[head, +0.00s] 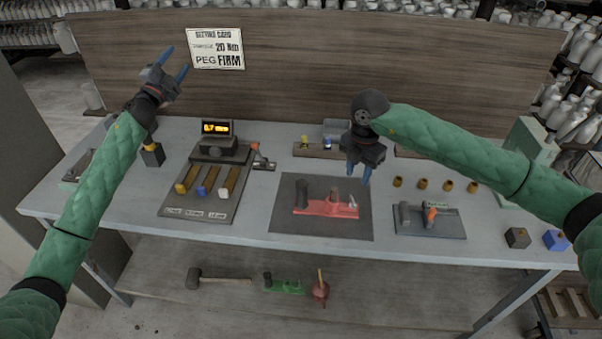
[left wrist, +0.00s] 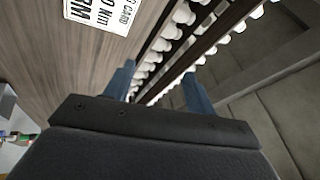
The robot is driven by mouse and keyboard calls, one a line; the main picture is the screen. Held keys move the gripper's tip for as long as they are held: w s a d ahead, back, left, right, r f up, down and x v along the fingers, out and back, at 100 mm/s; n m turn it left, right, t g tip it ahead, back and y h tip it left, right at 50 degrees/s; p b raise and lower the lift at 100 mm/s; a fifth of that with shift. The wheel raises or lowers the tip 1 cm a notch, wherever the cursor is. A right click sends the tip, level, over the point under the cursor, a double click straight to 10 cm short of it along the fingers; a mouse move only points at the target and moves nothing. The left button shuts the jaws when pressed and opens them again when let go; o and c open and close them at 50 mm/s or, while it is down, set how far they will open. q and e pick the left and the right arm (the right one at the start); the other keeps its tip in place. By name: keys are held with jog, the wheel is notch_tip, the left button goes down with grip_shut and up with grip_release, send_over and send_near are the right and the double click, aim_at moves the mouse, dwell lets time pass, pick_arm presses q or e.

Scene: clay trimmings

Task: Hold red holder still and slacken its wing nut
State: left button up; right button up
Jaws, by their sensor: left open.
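The red holder (head: 325,209) lies on a dark mat (head: 290,228) near the middle of the bench. A dark upright post stands at its left end and small pale and reddish parts at its right; I cannot tell which is the wing nut. My right gripper (head: 360,180) points down just above and right of the holder's right end, apart from it as far as I can see. Its blue fingers look close together, but whether they are shut is unclear. My left gripper (head: 176,62) is open and empty, raised before the back panel; its blue fingers show in the left wrist view (left wrist: 157,85).
A display unit (head: 213,142) stands behind a board (head: 175,210) with coloured-ended bars. Right of the mat is a grey plate (head: 430,228) with an orange-tipped part. Several brown cylinders (head: 423,184) and two cubes (head: 517,237) sit further right. A card (head: 215,48) hangs behind.

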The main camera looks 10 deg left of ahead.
pick_arm(q)
jog(key=s+d+m+g+h, duration=0.1)
jog(key=d+m+g+h, duration=0.7)
jog(key=d+m, duration=0.9)
jog(key=s+d+f+m+g, duration=0.2)
jog(key=d+m+g, duration=0.1)
jog(key=d, duration=0.4)
jog(key=s+d+f+m+g+h, duration=0.1)
jog(key=s+d+m+g, duration=0.2)
jog(key=d, duration=0.4)
jog(key=s+d+f+m+g, duration=0.2)
jog(key=d+m+g, duration=0.1)
jog(key=d, duration=0.4)
jog(key=m+g+y, duration=0.5)
jog(key=m+y, duration=0.9)
send_over(302, 192)
jog(key=w, duration=0.2)
jog(key=f, duration=1.6)
jog(key=shift+s+d, duration=0.1)
jog(key=shift+d, duration=0.2)
jog(key=shift+a+f+y, duration=0.1)
jog(key=shift+a+y, duration=0.15)
jog(key=shift+y, duration=0.15)
jog(key=shift+a+f+m, duration=0.15)
jog(key=shift+f+m, duration=0.15)
jog(key=shift+f, duration=3.8)
